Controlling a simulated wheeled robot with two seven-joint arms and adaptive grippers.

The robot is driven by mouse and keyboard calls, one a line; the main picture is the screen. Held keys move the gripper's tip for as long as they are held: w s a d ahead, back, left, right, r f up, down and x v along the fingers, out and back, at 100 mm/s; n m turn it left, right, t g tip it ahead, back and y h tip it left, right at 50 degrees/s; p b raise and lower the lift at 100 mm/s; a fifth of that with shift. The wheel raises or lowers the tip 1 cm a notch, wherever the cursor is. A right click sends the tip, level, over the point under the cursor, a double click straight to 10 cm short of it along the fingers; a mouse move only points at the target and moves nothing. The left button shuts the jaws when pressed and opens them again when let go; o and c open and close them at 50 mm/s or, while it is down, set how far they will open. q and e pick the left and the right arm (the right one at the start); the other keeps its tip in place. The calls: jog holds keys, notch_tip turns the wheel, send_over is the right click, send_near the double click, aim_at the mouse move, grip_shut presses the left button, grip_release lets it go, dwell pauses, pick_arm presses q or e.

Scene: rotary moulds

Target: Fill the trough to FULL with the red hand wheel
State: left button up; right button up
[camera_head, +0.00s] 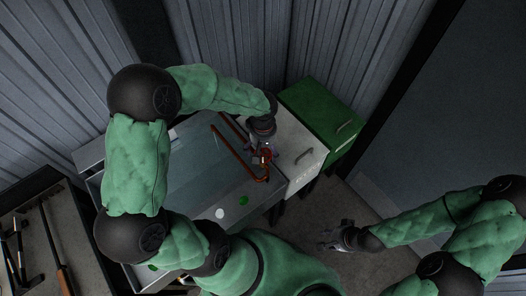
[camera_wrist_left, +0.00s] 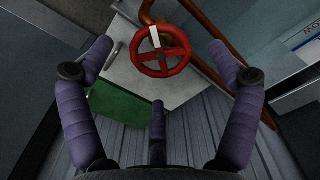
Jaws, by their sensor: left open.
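The red hand wheel (camera_head: 266,157) sits on a copper-coloured pipe (camera_head: 232,145) at the right end of the trough. In the left wrist view the wheel (camera_wrist_left: 162,50) shows its red rim, spokes and a white mark at the top. The trough (camera_head: 180,165) is a wide grey basin; its level mark cannot be read. My left gripper (camera_head: 264,140) is just beside the wheel in the head view. In the left wrist view my left gripper (camera_wrist_left: 165,75) has its fingers spread wide, with the wheel beyond them and nothing held. My right gripper (camera_head: 328,238) hangs over the floor, away from the trough.
A white cabinet (camera_head: 297,150) with a handle stands right of the trough, and a green cabinet (camera_head: 322,108) behind it. A green button (camera_head: 243,201) and a white one (camera_head: 220,213) are on the trough's front edge. A tool bench (camera_head: 45,240) is at the left.

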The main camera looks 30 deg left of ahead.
aim_at(263, 156)
pick_arm(q)
jog(key=shift+f, duration=1.05)
jog(key=c, duration=1.2)
jog(key=shift+o, duration=0.2)
jog(key=shift+m, duration=0.4)
jog(key=m, duration=0.4)
jog(key=shift+b, duration=0.35)
jog(key=shift+s+f+m, duration=0.1)
jog(key=shift+s+m, duration=0.05)
jog(key=shift+m, duration=2.65)
